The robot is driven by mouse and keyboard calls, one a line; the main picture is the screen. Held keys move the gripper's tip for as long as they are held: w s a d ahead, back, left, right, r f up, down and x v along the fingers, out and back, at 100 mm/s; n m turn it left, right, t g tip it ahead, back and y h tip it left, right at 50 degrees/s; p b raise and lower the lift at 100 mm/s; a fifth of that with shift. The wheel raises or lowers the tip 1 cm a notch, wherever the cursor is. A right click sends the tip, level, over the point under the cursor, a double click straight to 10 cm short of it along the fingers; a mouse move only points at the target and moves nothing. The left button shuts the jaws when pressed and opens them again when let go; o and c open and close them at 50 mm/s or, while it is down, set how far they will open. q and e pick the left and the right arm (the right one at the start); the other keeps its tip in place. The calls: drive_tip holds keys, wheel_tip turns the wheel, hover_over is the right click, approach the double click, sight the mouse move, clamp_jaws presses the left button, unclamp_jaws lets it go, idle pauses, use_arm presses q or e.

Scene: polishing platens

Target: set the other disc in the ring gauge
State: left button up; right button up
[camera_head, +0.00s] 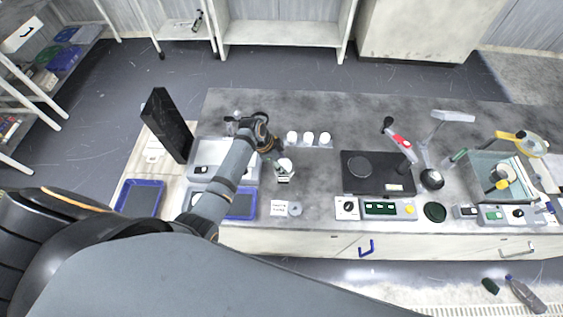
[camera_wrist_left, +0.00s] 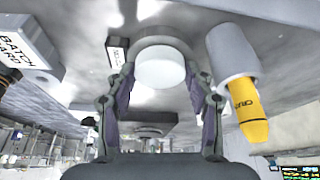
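My left gripper (camera_head: 278,156) is above the bench in the head view. In the left wrist view its two fingers (camera_wrist_left: 160,78) lie against opposite sides of a white disc (camera_wrist_left: 160,68). A grey round ring (camera_wrist_left: 166,44) shows directly behind the disc; I take it for the ring gauge. I cannot tell whether the disc sits in it or is only in front of it. In the head view the white disc (camera_head: 285,163) shows over a small block with a black label (camera_head: 283,178). My right gripper is not in view.
Several white round pieces, one of them a white piece (camera_head: 309,137), stand in a row behind. A black-topped device (camera_head: 365,172) is to the right. A white card (camera_head: 278,208) and a grey round piece (camera_head: 295,208) lie near the front edge. Blue trays (camera_head: 139,197) are at left.

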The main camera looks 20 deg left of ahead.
use_arm(q)
drive_tip(key=o, duration=0.5)
drive_tip(key=shift+r, duration=0.1)
drive_tip(key=shift+a+r, duration=0.1)
drive_tip(key=shift+r, duration=0.15)
drive_tip(key=v, duration=1.1)
drive_tip(key=shift+r, duration=0.15)
drive_tip(key=shift+s, duration=0.15)
